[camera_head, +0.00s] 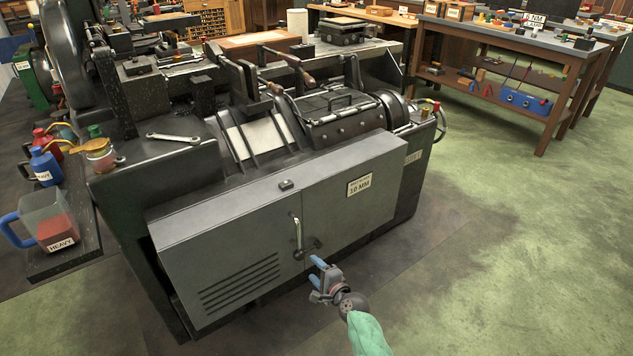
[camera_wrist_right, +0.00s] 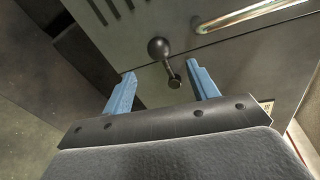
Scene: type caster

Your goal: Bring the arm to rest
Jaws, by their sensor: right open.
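My right gripper (camera_head: 316,271) is in front of the grey cabinet doors of the type caster (camera_head: 240,240), low and close to a dark knob lever (camera_head: 313,243). In the right wrist view, the two blue fingers of this gripper (camera_wrist_right: 163,92) are spread apart with nothing between their tips. The dark ball-ended lever (camera_wrist_right: 159,48) shows beyond the fingertips, in line with the gap. I cannot tell how far the fingers are from it. My right arm, in a green sleeve (camera_head: 367,334), comes in from the bottom. My left gripper is not in view.
A long metal door handle (camera_head: 297,235) stands just above the lever. A side shelf (camera_head: 70,262) at left holds a jug marked HEAVY (camera_head: 50,222) and several bottles. A wrench (camera_head: 173,138) lies on the machine top. The green floor (camera_head: 490,260) at right is clear.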

